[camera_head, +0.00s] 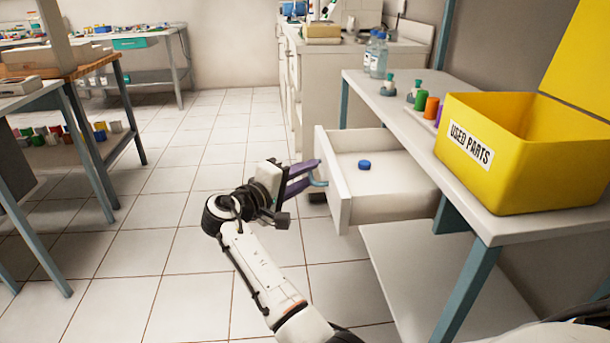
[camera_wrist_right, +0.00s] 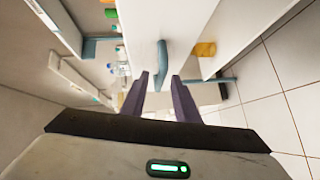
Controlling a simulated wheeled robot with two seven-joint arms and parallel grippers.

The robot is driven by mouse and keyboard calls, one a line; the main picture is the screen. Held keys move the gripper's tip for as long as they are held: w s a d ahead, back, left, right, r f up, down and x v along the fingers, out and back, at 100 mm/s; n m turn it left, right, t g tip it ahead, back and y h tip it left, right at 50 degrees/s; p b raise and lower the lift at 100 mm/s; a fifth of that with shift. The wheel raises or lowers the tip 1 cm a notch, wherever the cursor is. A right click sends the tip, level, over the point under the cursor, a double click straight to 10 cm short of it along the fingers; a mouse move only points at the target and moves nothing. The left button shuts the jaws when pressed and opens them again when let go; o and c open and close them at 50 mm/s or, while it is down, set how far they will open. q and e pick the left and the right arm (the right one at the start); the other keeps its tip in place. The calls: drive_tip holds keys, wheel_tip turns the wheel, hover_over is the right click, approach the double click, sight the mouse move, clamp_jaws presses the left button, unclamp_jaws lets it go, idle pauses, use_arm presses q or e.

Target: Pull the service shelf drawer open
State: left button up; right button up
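The service shelf drawer (camera_head: 390,195) is white and stands pulled out from under the shelf top, with a small blue round object (camera_head: 364,165) inside. Its blue curved handle (camera_head: 319,182) is on the front panel and also shows in the right wrist view (camera_wrist_right: 161,62). My right gripper (camera_head: 314,174) has purple fingers at the handle. In the right wrist view its fingers (camera_wrist_right: 160,78) are apart, with the handle's end between the tips and gaps visible on both sides. My left gripper is not in view.
A yellow "USED PARTS" bin (camera_head: 520,170) stands on the shelf top (camera_head: 410,125), with bottles (camera_head: 376,55) and small coloured parts further back. A lower shelf (camera_head: 400,270) lies under the drawer. Tiled floor (camera_head: 170,240) is clear left of my arm; a workbench (camera_head: 75,75) stands at left.

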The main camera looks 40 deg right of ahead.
use_arm(q)
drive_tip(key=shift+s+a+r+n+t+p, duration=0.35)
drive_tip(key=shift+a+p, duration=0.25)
drive_tip(key=shift+p, duration=0.3)
use_arm(e)
drive_tip(key=v, duration=1)
drive_tip(key=shift+a, duration=0.15)
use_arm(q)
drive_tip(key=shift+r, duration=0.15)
